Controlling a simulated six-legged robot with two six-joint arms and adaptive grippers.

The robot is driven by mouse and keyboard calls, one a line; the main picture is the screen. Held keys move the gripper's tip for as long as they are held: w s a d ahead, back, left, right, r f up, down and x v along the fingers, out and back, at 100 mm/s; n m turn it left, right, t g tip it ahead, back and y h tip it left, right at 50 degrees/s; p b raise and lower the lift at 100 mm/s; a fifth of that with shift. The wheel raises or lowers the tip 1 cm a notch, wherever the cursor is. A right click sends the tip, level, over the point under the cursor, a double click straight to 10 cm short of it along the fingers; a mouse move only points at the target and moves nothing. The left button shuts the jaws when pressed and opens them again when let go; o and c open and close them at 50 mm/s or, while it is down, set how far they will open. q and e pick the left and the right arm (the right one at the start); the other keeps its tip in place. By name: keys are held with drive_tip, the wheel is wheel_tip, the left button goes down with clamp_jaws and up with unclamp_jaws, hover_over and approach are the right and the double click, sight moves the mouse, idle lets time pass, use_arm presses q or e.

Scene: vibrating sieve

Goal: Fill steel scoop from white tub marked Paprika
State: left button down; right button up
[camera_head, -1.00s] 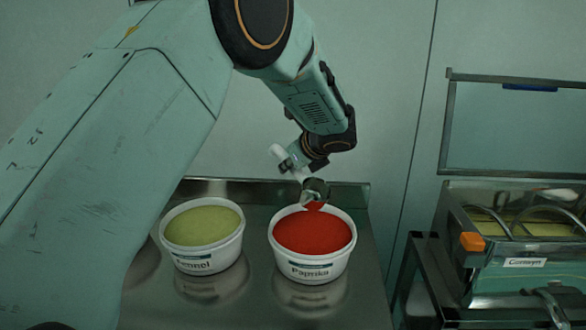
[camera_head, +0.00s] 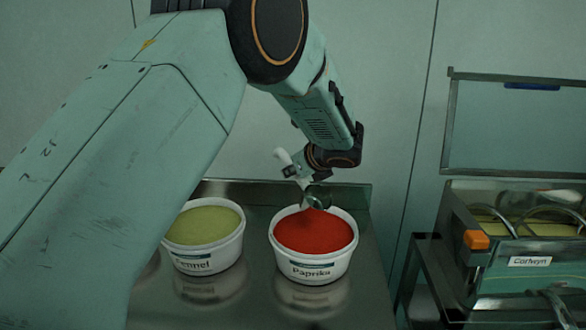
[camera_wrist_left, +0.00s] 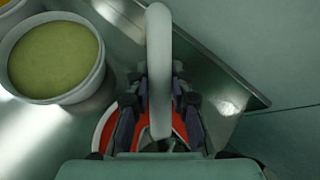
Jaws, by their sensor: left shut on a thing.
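The white tub marked Paprika (camera_head: 313,281) stands on the steel bench, filled near the rim with red powder (camera_head: 313,231). My left gripper (camera_head: 302,172) is shut on the steel scoop's pale handle (camera_head: 283,156), above the tub's far edge. The scoop's steel bowl (camera_head: 318,199) is at the far side of the powder and overlaps it in view; I cannot tell how deep it sits or what it holds. In the left wrist view the handle (camera_wrist_left: 158,60) rises between the fingers, with red powder partly showing behind them. My right gripper is not in view.
A white tub marked Fennel (camera_head: 205,262) with green powder stands close on the left, partly behind my arm. The bench (camera_head: 355,290) has a raised back edge. A sieve machine (camera_head: 530,283) with an orange knob stands at the right.

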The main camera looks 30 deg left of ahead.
use_arm(q)
drive_tip(key=shift+a+f+b, duration=0.15)
drive_tip(key=shift+f+b, duration=0.25)
drive_tip(key=shift+f, duration=0.2)
drive_tip(key=shift+a+f+b, duration=0.15)
drive_tip(key=shift+f+b, duration=0.25)
drive_tip(key=shift+f, duration=0.15)
drive_tip(key=shift+s+d+f+b, duration=0.1)
drive_tip(key=shift+d+f+b, duration=0.15)
drive_tip(key=shift+f+b, duration=0.95)
drive_tip(key=shift+s+d+f+b, duration=0.1)
drive_tip(key=shift+d+f+b, duration=0.2)
drive_tip(key=shift+f+b, duration=0.95)
drive_tip(key=shift+s+d+f+b, duration=0.1)
drive_tip(key=shift+d+f+b, duration=0.15)
drive_tip(key=shift+f+b, duration=0.95)
drive_tip(key=shift+d+f+b, duration=0.2)
drive_tip(key=shift+f+b, duration=0.1)
drive_tip(key=shift+f, duration=0.4)
drive_tip(key=shift+d+r, duration=0.1)
drive_tip(key=shift+d, duration=0.2)
drive_tip(key=shift+s+d+p, duration=0.35)
drive_tip(key=shift+d, duration=0.3)
